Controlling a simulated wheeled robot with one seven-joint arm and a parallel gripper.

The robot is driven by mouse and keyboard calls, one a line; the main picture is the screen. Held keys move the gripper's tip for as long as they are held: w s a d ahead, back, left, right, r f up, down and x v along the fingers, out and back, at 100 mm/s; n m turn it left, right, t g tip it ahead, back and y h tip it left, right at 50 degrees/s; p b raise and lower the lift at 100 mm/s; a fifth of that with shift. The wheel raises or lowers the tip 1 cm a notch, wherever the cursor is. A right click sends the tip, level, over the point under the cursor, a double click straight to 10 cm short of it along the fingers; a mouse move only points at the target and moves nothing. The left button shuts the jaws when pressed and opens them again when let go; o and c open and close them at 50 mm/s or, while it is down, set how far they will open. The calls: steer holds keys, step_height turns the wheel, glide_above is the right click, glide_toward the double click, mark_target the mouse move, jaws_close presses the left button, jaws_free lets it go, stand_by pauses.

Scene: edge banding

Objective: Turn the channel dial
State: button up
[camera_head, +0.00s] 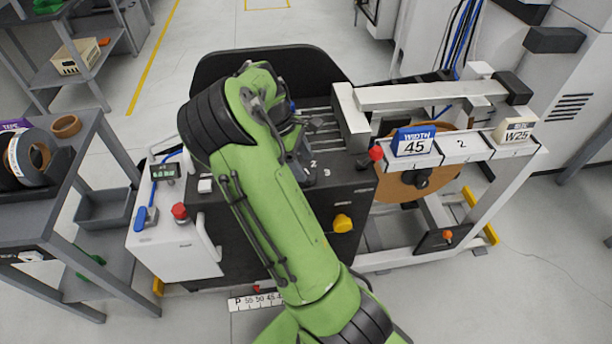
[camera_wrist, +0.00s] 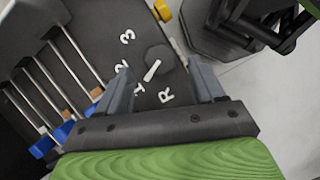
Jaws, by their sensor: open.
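The channel dial (camera_wrist: 158,62) is a dark round knob with a white pointer mark, on a black panel with the white marks R, 1, 2 and 3 around it. The pointer appears to lie toward the 1. My gripper (camera_wrist: 160,65) is open, with one grey finger on each side of the dial in the wrist view. I cannot tell whether the fingers are level with the knob or above it, and no contact shows. In the head view my green arm hides the dial and most of the gripper; the 2 and 3 marks show beside it.
A yellow knob (camera_head: 343,223) sits on the machine's front, right of my arm. A red button (camera_head: 180,211) is on the white box at left. A blue WIDTH 45 card (camera_head: 414,143) stands on the right rail. Metal rods (camera_wrist: 88,65) lie left of the panel in the wrist view.

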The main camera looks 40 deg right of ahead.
mark_target(309, 174)
steer(key=x, duration=0.3)
steer(key=shift+f+b, duration=0.25)
steer(key=shift+b, duration=0.15)
steer(key=shift+c, duration=0.2)
steer(key=c, duration=1)
